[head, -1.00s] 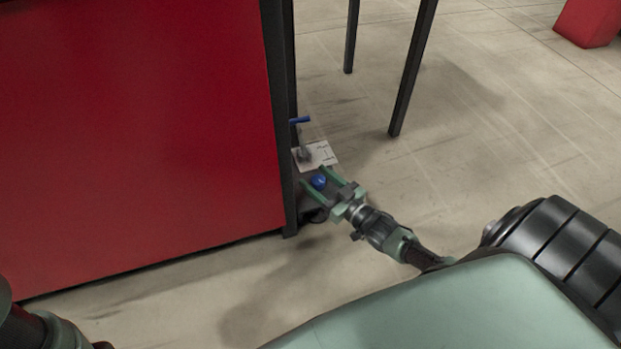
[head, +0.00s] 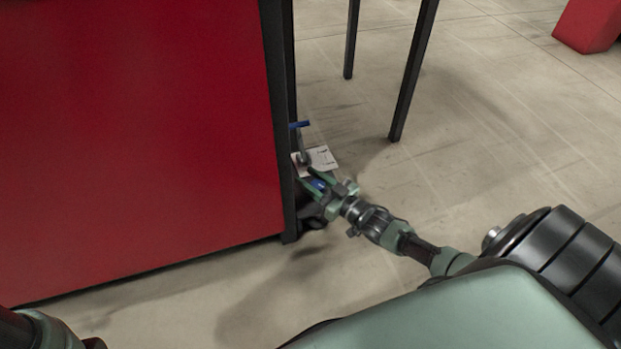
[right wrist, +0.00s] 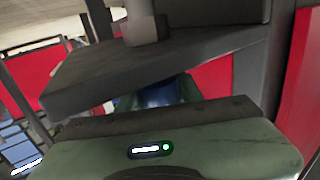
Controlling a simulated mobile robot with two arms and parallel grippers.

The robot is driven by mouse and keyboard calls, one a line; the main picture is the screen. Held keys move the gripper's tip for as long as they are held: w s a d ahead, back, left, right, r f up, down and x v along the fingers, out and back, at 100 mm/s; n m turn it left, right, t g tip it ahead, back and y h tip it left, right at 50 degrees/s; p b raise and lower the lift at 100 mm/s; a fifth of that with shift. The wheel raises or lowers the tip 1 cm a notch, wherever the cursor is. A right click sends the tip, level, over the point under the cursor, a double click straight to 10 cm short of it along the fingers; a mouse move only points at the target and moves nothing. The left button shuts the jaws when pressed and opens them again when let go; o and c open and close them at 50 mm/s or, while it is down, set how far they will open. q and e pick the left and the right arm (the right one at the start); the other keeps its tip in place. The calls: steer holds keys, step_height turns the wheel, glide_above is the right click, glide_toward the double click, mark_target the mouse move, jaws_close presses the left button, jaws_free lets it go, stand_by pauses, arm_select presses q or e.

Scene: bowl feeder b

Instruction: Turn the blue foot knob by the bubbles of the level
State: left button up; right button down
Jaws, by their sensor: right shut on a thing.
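The blue foot knob (head: 318,184) is low at the corner of the red cabinet, mostly covered by my right gripper. My right gripper (head: 316,184) is shut on it, one finger on each side. In the right wrist view the blue knob (right wrist: 160,94) shows between the green fingers, under a dark plate that hides its upper part. I cannot make out the level or its bubbles in either view. My left gripper is not in view; only part of my left arm shows at the bottom left.
The red cabinet (head: 140,130) fills the left, with a dark corner post (head: 279,110). Thin dark legs (head: 412,75) stand farther back.

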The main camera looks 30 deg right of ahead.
steer(key=shift+s+a+n+g+y, duration=0.15)
steer(key=shift+n+g+y, duration=0.25)
steer(key=shift+n+y, duration=0.45)
steer(key=c, duration=0.9)
jaws_free()
steer(key=shift+c, duration=0.2)
